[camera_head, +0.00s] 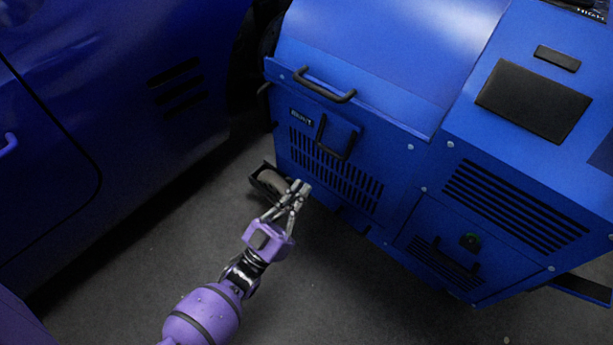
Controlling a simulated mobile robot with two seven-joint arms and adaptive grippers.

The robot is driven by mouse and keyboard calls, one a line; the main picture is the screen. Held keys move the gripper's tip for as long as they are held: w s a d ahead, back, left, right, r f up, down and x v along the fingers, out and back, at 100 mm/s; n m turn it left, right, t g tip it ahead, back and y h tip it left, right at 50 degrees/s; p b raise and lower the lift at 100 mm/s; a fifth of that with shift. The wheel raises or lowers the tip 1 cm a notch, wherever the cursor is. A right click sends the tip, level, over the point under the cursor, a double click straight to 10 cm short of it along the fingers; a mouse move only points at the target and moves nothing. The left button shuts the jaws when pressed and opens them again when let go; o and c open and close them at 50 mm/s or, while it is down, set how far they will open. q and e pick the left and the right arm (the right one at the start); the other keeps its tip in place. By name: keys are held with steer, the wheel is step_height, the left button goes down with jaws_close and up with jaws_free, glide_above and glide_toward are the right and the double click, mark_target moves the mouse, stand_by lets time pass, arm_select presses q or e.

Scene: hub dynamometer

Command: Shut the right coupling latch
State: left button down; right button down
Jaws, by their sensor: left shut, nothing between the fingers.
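The blue hub dynamometer (395,160) stands at the right, close to the blue car (110,80). A black U-shaped handle (323,133) stands out from a small panel on its vented face. I cannot tell whether this is the right coupling latch; no part is clearly marked as one. My left gripper (301,187) is shut and empty, in front of the lower part of the vented face, below the U-shaped handle. I cannot tell if its fingertips touch the machine. My right gripper is out of view.
A black bar handle (325,91) runs along the upper edge of the vented face. A caster wheel (268,182) is beside my left gripper. A lower black handle (455,262) sits on the right face. Grey floor (370,300) is clear in front.

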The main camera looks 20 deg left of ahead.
arm_select(q)
step_height(320, 180, down, 6)
steer(key=s, duration=0.2)
steer(key=shift+a+r+b, duration=0.2)
steer(key=shift+a+b, duration=0.1)
steer(key=shift+a, duration=0.05)
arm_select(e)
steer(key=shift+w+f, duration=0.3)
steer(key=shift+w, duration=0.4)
